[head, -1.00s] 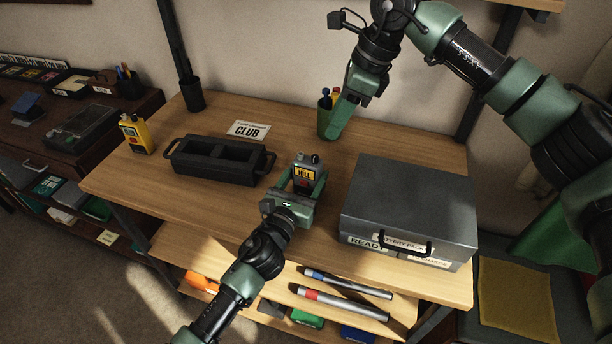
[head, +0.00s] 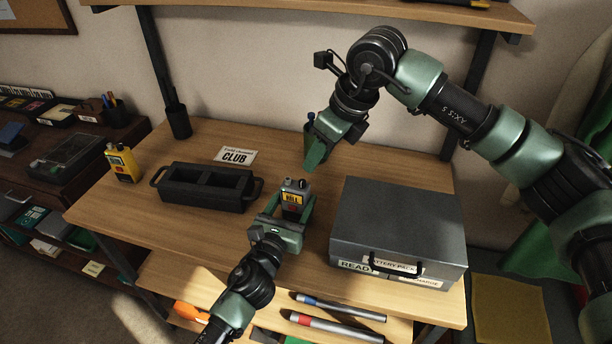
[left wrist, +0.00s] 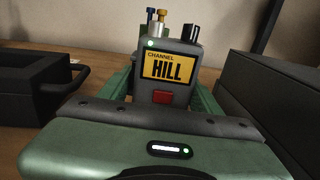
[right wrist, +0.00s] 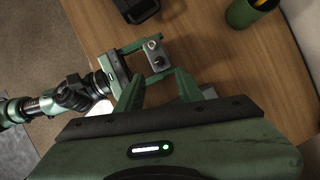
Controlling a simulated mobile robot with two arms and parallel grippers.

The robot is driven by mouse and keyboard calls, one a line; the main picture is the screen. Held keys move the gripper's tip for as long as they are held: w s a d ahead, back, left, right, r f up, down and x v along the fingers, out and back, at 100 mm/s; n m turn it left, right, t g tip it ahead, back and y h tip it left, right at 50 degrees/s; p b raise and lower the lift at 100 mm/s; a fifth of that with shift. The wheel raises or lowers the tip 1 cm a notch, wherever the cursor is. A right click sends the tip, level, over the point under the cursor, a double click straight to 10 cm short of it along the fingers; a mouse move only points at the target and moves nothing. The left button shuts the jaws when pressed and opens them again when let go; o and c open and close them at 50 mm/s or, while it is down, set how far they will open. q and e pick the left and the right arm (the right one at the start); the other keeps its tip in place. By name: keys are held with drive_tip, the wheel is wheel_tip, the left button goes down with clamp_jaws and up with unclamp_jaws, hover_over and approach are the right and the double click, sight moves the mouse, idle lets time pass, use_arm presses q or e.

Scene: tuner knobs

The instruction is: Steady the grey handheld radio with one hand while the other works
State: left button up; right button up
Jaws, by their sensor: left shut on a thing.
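The grey handheld radio (head: 295,198) stands upright on the table, with a yellow "CHANNEL HILL" label and a red button. It fills the middle of the left wrist view (left wrist: 172,65), with knobs and a lit green light on top. My left gripper (head: 291,208) is shut on the radio, one finger on each side. My right gripper (head: 314,160) is above the table behind the radio, apart from it. In the right wrist view its fingers (right wrist: 162,90) are spread and empty, with the radio's top (right wrist: 155,55) beyond them.
A black two-slot holder (head: 205,188) stands left of the radio, and a yellow radio (head: 122,163) farther left. A grey battery case (head: 395,232) stands close on the right. A "CLUB" card (head: 235,156) lies at the back. A green cup (right wrist: 250,10) stands near my right gripper.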

sight(303, 181)
drive_tip(key=x, duration=0.8)
drive_tip(key=shift+f, duration=0.2)
clamp_jaws()
